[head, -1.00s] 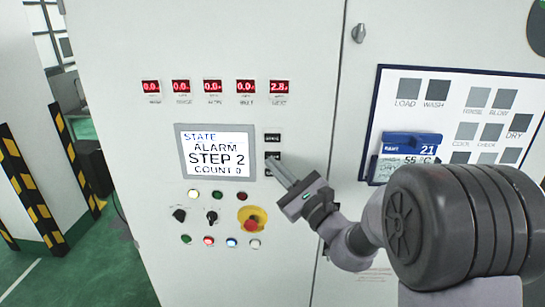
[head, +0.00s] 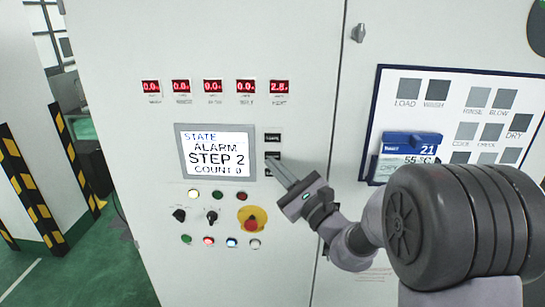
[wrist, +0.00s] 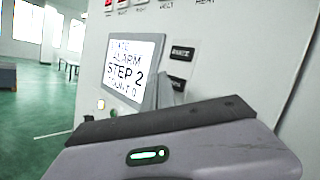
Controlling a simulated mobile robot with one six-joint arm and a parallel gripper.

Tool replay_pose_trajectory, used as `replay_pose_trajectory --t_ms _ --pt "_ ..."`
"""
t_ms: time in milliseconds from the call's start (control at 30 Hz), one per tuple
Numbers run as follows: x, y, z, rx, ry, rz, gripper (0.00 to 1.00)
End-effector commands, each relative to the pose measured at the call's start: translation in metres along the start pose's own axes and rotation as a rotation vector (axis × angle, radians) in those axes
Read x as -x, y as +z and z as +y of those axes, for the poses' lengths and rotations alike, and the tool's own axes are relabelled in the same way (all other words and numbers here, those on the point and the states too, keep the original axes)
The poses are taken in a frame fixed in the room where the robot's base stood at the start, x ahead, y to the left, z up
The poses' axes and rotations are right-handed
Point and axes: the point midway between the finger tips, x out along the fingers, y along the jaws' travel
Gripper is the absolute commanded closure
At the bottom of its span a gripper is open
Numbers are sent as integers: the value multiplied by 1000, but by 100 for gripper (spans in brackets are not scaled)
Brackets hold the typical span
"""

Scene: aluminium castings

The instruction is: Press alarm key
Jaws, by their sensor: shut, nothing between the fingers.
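Small dark keys with pale labels stand in a column right of the display on the cabinet front. The top key (head: 272,138) is clear in the head view, and it also shows in the wrist view (wrist: 182,53). The middle key (head: 272,155) is partly covered by my fingertips, and what lies below it is mostly hidden. The labels are too small to tell which is the alarm key. My gripper (head: 270,164) is shut and empty, its tips at or just before the middle key; contact cannot be told. The display (head: 215,152) reads STATE, ALARM, STEP 2, COUNT 0.
Below the display are coloured lamps, two black knobs and a red emergency stop (head: 251,224) on a yellow plate, close under my gripper. Several red number readouts (head: 212,86) sit above. A framed panel (head: 455,78) with grey squares and a blue-topped unit (head: 412,142) are at right.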

Motion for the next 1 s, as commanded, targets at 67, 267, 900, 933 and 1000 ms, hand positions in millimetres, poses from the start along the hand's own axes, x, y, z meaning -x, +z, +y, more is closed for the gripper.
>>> replay_pose_trajectory --t_ms 67,267,900,933,1000 --pt "0 0 0 0 0 0 100" --pt "0 0 0 0 0 0 100" --pt "-6 -4 -4 -1 0 0 100" --pt "-6 -4 -4 0 0 0 100" --pt "-6 -5 -5 0 0 0 100"
